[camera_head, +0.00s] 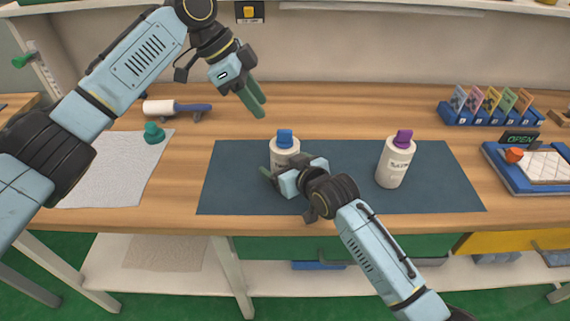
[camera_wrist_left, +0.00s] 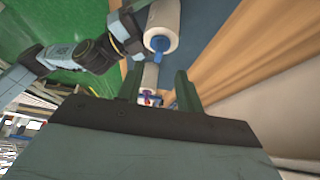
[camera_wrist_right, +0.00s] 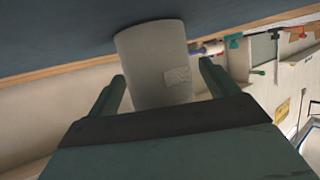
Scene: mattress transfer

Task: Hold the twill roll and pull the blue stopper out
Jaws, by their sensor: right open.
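The pale twill roll (camera_head: 283,158) stands upright on the dark mat with the blue stopper (camera_head: 285,137) in its top. In the left wrist view the roll (camera_wrist_left: 172,14) and its blue stopper (camera_wrist_left: 160,46) show near the top. My right gripper (camera_head: 272,180) is at the roll's lower front and hides part of it. In the right wrist view its open fingers (camera_wrist_right: 160,84) are apart, with the roll's pale body (camera_wrist_right: 152,50) between and beyond them. My left gripper (camera_head: 255,102) is open and empty, above and behind the roll, apart from the stopper.
A second pale roll with a purple stopper (camera_head: 395,165) stands on the dark mat (camera_head: 340,160) to the right. A teal knob (camera_head: 154,133) sits on a grey cloth at the left, near a lint roller (camera_head: 178,108). Card holders and a blue tray (camera_head: 508,180) are at the right.

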